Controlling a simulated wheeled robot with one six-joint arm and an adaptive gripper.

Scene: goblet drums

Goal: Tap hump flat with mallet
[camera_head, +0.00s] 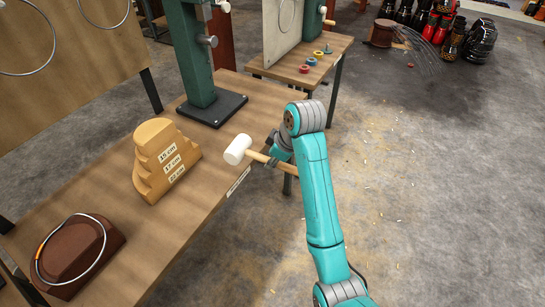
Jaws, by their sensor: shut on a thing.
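A mallet with a white head (237,149) and a wooden handle is held in the air at the right edge of the bench. My gripper (271,160) is shut on its handle just behind the head. The head points left, towards the bench. A thin metal ring (103,247) lies on a dark brown block (68,250) at the front left of the bench. A short orange stretch shows on the ring's left side. The hump is too small to make out. The mallet is well apart from the ring, up and to the right.
A stepped wooden gauge (163,160) marked in cm stands between ring and mallet. A green column on a black base (212,109) stands behind it. The bench (185,225) is bare right of the brown block. A second table (312,62) holds small coloured rings. Drums stand far back right.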

